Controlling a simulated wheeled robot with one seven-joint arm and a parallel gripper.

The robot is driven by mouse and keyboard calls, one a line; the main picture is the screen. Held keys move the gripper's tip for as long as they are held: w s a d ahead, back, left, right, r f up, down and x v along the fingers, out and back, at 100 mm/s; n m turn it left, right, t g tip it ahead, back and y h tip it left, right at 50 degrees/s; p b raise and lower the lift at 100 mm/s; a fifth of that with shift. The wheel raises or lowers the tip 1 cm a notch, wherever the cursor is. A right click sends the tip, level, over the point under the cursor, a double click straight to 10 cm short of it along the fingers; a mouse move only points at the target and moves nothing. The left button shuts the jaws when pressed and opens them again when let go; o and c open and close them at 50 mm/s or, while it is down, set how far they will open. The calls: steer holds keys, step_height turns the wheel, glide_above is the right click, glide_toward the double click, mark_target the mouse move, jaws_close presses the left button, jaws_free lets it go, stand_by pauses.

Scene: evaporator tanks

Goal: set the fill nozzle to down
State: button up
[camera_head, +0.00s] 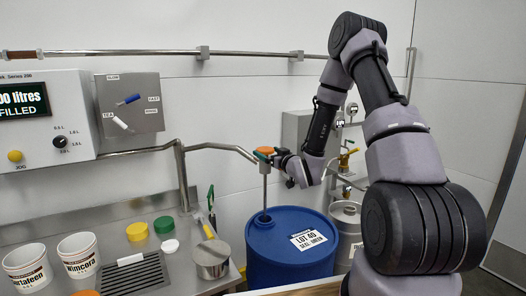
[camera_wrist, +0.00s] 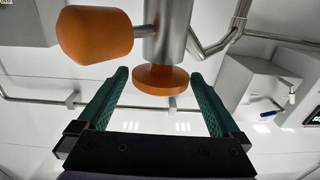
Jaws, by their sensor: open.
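The fill nozzle (camera_head: 264,188) is a thin metal tube hanging from the end of a bent pipe, under an orange cap (camera_head: 264,150). Its lower end appears at or in the opening on top of the blue drum (camera_head: 275,255); the exact depth is unclear. In the wrist view I see a metal cylinder (camera_wrist: 172,32) with an orange disc (camera_wrist: 160,82) and an orange knob (camera_wrist: 95,36) on a side rod. My gripper (camera_head: 279,161) is just right of the cap. In the wrist view its green fingers (camera_wrist: 158,76) are apart, one on each side of the disc, with gaps visible.
A control panel (camera_head: 40,120) and a grey switch box (camera_head: 130,104) are on the left wall. Two white cups (camera_head: 78,255), colored lids (camera_head: 137,231) and a metal pot (camera_head: 211,260) stand on the steel counter. A metal keg (camera_head: 345,228) stands right of the drum.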

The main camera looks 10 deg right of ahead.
steer(key=v, duration=0.6)
steer(key=shift+w, duration=0.1)
steer(key=shift+w+d+r, duration=0.1)
steer(key=shift+d+r, duration=0.05)
steer(key=shift+r, duration=0.05)
steer(key=s+d+r+m+g+h, duration=0.2)
steer(key=s+d+r+h, duration=0.1)
steer(key=r, duration=0.4)
steer(key=s+d+r+m+g+h, duration=0.2)
steer(key=s+d+r+g+h, duration=0.1)
steer(key=r, duration=0.4)
steer(key=s+a+r+m+g, duration=0.1)
steer(key=s+r, duration=0.1)
steer(key=s, duration=0.6)
steer(key=s+a+r+m+g+y, duration=0.1)
steer(key=s+r+g, duration=0.1)
steer(key=s, duration=0.7)
steer(key=s+a+r+m+g+y, duration=0.1)
steer(key=s+r, duration=0.3)
steer(key=s, duration=0.4)
steer(key=shift+s+a+m+g, duration=0.4)
steer(key=shift+a+m+g, duration=0.05)
steer(key=shift+m+g, duration=0.05)
